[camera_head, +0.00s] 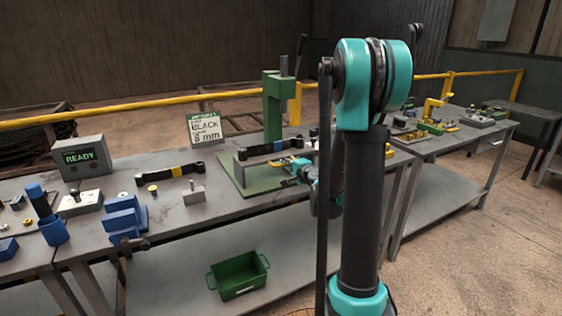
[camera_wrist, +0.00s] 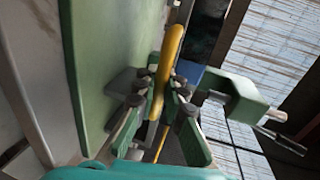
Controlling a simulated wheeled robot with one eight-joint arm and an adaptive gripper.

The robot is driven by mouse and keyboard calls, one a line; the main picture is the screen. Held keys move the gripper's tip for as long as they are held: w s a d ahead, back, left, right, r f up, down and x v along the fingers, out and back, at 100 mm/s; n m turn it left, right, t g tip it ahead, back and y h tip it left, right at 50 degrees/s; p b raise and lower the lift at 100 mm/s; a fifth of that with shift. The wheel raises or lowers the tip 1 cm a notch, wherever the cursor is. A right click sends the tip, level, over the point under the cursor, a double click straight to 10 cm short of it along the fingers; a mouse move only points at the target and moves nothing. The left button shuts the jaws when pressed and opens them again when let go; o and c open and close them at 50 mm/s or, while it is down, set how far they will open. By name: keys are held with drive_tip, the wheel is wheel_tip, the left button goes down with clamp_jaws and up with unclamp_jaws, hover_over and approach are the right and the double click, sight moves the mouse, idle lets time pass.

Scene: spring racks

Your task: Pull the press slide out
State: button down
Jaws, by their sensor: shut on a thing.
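The green press (camera_head: 273,108) stands upright on its green base plate (camera_head: 250,187) on the bench. The slide's yellow handle (camera_head: 298,161) shows low at the press's right side, partly hidden by my arm. My gripper (camera_head: 290,167) is at this handle, in front of the press. In the wrist view, my gripper (camera_wrist: 159,88) is shut on the yellow handle (camera_wrist: 170,50), with a finger on each side of it. The press frame (camera_wrist: 235,95) shows to the right, and the green base plate (camera_wrist: 100,60) fills the left.
A black strip with yellow parts (camera_head: 170,171) and a blue fixture (camera_head: 125,216) lie left of the press. A READY display box (camera_head: 82,156) and a sign card (camera_head: 206,130) stand behind. A green bin (camera_head: 238,277) sits on the lower shelf. A second bench is right.

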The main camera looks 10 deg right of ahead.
drive_tip(key=shift+f+v, duration=0.15)
drive_tip(key=shift+v, duration=0.55)
drive_tip(key=shift+f+v, duration=0.15)
drive_tip(key=shift+v, duration=0.55)
drive_tip(key=shift+s, duration=0.15)
drive_tip(key=c, duration=1.6)
unclamp_jaws()
drive_tip(key=shift+d, duration=0.1)
drive_tip(key=shift+o, duration=0.2)
drive_tip(key=v, duration=1.2)
